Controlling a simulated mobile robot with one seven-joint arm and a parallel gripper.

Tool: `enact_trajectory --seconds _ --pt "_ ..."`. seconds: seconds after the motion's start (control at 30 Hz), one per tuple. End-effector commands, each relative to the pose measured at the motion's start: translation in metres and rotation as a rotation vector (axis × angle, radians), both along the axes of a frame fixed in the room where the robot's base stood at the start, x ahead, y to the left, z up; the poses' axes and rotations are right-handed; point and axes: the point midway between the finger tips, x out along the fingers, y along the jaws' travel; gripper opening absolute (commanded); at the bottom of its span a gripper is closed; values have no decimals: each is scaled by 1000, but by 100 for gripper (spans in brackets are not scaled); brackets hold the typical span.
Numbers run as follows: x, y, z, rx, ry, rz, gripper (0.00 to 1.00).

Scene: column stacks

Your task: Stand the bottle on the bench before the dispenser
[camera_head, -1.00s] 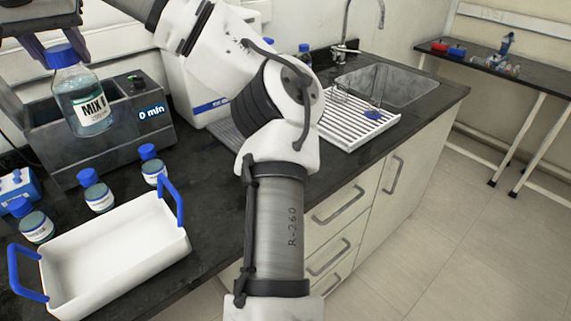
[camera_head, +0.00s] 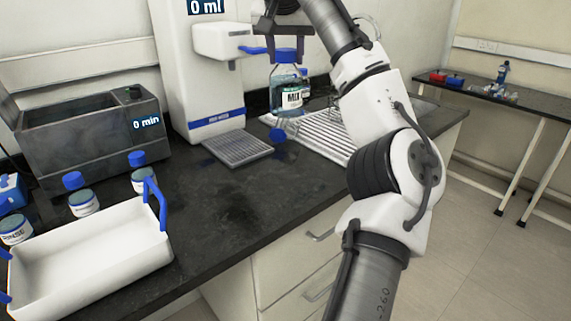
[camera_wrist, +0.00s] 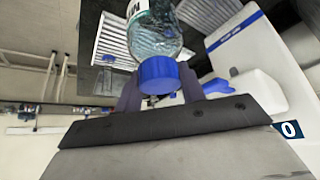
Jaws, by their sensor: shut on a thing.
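The bottle (camera_head: 287,97) is clear with a blue cap and a white label reading MIX, and holds bluish liquid. My gripper (camera_head: 285,58) is shut on it at the cap and neck and holds it upright, to the right of the dispenser's spout. In the wrist view the bottle (camera_wrist: 153,35) hangs from between my gripper's fingers (camera_wrist: 158,88). The white dispenser (camera_head: 195,85) shows 0 ml and has a spout with a blue lever and a grey drip grate (camera_head: 237,149) at its foot. The dark bench (camera_head: 235,195) is bare before the grate.
A grey bath (camera_head: 95,140) showing 0 min stands left of the dispenser. A white tray (camera_head: 90,270) with blue handles and several small blue-capped bottles (camera_head: 84,203) are at the front left. A white drying rack (camera_head: 325,140) lies behind the held bottle.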

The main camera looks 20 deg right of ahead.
Motion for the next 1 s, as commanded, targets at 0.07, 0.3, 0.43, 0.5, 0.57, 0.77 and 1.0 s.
enact_trajectory --seconds 0.07,0.3,0.43,0.5,0.57,0.77,1.0 --pt "-1 -1 -21 -1 1 0 0" --pt "-1 -1 -83 -1 1 0 0" --pt "-1 0 -113 0 1 0 0" --pt "-1 0 -126 0 1 0 0" --pt "-1 1 -134 1 0 0 0" --pt "0 1 -147 0 -1 0 0" --pt "0 0 -179 0 0 0 0"
